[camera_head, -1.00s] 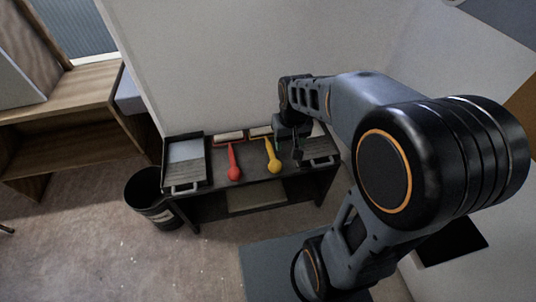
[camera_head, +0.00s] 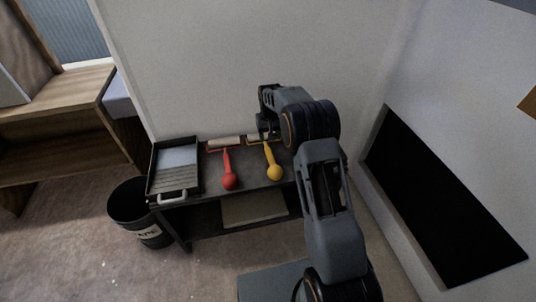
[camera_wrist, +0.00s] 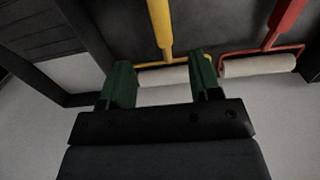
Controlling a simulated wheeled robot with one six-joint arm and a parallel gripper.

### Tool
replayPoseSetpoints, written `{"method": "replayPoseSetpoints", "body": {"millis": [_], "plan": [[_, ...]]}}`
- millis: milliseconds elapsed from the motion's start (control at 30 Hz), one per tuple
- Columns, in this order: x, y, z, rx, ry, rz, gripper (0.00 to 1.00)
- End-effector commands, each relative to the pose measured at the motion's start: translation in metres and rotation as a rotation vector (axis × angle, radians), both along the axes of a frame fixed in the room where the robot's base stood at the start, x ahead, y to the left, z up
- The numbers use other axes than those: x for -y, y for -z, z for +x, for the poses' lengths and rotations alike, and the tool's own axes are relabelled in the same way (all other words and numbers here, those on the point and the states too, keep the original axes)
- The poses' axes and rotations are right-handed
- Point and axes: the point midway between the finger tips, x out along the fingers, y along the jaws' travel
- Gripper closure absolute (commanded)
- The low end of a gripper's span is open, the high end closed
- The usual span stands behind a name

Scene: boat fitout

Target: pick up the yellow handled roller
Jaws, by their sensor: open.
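The yellow handled roller (camera_head: 273,162) lies on the dark bench, its round handle end towards the front and its roller end towards the wall. In the wrist view its yellow handle (camera_wrist: 161,28) runs up the picture from a white roller sleeve (camera_wrist: 163,77). My gripper (camera_wrist: 158,80) is open, with its green fingers on either side of the sleeve in the picture. I see nothing held, and cannot tell how far above the sleeve the fingers are. The red handled roller (camera_head: 228,170) lies to the left of the yellow one.
The bench (camera_head: 207,192) stands against a pale wall. A paint tray (camera_head: 174,172) lies at its left end; another tray (camera_wrist: 80,72) shows in the wrist view. A black bin (camera_head: 140,211) stands left of the bench. The red roller's sleeve (camera_wrist: 258,66) lies close beside the right finger.

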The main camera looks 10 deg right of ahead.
Motion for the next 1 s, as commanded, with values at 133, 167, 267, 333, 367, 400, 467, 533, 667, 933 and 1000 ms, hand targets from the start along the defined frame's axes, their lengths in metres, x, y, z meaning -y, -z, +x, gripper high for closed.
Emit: {"method": "replayPoseSetpoints", "body": {"millis": [133,167,267,333,367,400,467,533,667,933,1000], "plan": [[0.000,0.030,-0.001,-0.003,0.000,0.000,0.43],[0.000,0.034,-0.001,-0.002,0.000,0.000,0.43],[0.000,0.044,0.000,0.000,0.000,0.000,0.43],[0.000,0.050,0.000,-0.001,0.000,0.000,0.43],[0.000,0.051,0.000,0.000,0.000,0.000,0.43],[0.000,0.052,0.000,0.000,0.000,0.000,0.43],[0.000,0.054,0.000,0.001,0.000,0.000,0.43],[0.000,0.056,0.000,0.001,0.000,0.000,0.43],[-0.001,0.066,0.000,0.000,0.000,0.000,0.43],[-0.002,0.102,0.000,-0.001,0.000,0.000,0.43],[-0.002,0.106,0.000,0.000,0.000,0.000,0.43]]}}
